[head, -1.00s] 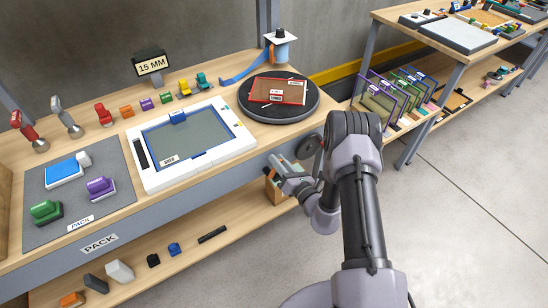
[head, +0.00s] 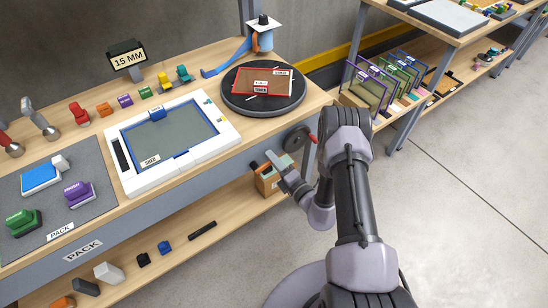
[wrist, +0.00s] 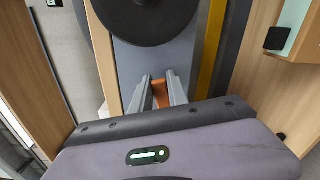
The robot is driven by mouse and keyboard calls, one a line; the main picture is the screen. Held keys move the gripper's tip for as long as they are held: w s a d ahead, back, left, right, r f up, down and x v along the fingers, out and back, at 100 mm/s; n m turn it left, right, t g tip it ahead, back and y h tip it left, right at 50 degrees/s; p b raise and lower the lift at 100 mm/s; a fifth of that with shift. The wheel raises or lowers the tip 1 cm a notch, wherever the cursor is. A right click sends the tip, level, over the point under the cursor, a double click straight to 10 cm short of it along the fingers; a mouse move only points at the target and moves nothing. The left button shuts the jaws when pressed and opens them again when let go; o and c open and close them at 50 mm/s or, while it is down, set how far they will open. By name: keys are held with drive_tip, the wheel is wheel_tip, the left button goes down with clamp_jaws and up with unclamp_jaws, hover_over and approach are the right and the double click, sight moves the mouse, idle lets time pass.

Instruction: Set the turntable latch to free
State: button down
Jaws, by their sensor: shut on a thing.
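The turntable (head: 236,101) is a black disc on the right end of the bench, with a red-framed brown board on it. My gripper (head: 262,160) is low at the bench's front face, left of a dark handwheel (head: 294,141). In the wrist view my gripper (wrist: 161,92) has its two grey fingers closed around a small orange piece (wrist: 161,96), which seems to be the latch lever. The fingers hide most of it, and its setting cannot be read. A dark round disc (wrist: 150,22) lies just beyond the fingertips.
A white framed tray (head: 205,150) and a grey mat (head: 92,155) lie on the bench. A wooden box (head: 267,185) stands on the lower shelf (head: 215,214) near my gripper. A rack of framed screens (head: 362,92) is at right. Open floor lies right of my arm.

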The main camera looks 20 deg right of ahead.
drive_tip(key=shift+f+m, duration=0.25)
drive_tip(key=shift+m, duration=0.15)
idle(0.3)
drive_tip(key=c, duration=1.3)
unclamp_jaws()
drive_tip(key=p+v, duration=0.4)
drive_tip(key=v, duration=1.3)
drive_tip(key=shift+s+p, duration=0.25)
drive_tip(key=shift+p, duration=0.1)
